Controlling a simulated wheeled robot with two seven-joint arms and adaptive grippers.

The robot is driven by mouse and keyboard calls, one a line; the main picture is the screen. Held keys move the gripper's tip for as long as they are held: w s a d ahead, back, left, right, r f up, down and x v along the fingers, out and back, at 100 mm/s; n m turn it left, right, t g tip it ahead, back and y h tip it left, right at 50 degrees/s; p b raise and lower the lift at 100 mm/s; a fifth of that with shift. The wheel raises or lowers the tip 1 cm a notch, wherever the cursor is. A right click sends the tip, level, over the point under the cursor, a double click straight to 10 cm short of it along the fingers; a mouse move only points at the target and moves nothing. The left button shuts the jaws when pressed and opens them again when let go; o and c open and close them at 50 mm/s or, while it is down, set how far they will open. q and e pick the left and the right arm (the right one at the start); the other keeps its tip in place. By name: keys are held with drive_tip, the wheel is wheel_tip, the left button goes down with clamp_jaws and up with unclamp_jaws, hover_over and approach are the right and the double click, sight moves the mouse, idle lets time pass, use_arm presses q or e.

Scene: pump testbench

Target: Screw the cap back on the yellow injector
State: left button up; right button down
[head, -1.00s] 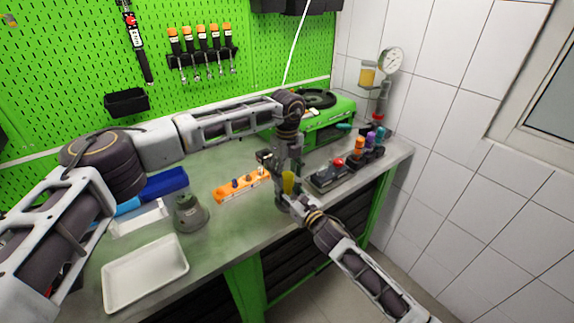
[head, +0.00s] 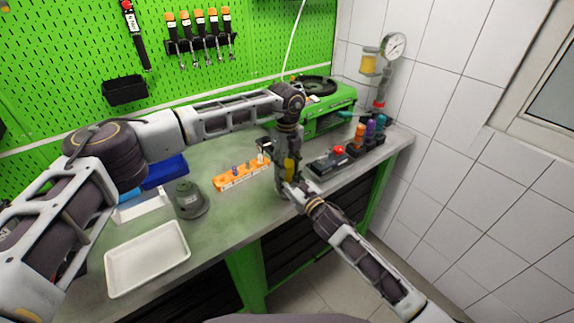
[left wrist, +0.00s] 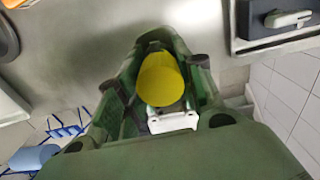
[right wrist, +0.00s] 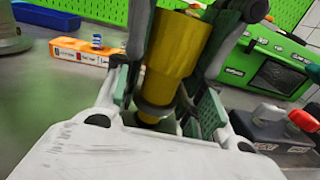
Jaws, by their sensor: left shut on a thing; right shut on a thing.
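The yellow injector (right wrist: 160,85) stands roughly upright in my right gripper (right wrist: 155,112), which is shut on its lower part near a dark ring. Its wider yellow upper part, seemingly the cap (right wrist: 180,42), sits directly above with no clear gap. My left gripper (head: 287,155) comes down from above, its fingers shut around this upper part. In the left wrist view the round yellow cap top (left wrist: 160,80) lies between the green fingers. In the head view the yellow (head: 289,168) is partly covered by the fingers. Whether the threads are engaged is hidden.
An orange holder (head: 240,176) with small parts lies left of the grippers. A black base with a red button (head: 337,151) and bottles (head: 369,132) stand to the right. A grey-green flared part (head: 189,200) and a white tray (head: 147,285) are at left.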

use_arm(q)
drive_tip(key=m, duration=0.6)
drive_tip(key=shift+m, duration=0.3)
drive_tip(key=m, duration=1.3)
drive_tip(key=shift+m, duration=0.4)
drive_tip(key=m, duration=0.6)
drive_tip(key=shift+w+m, duration=0.1)
drive_tip(key=shift+m, duration=0.2)
drive_tip(key=o, duration=1.1)
drive_tip(key=shift+f, duration=0.1)
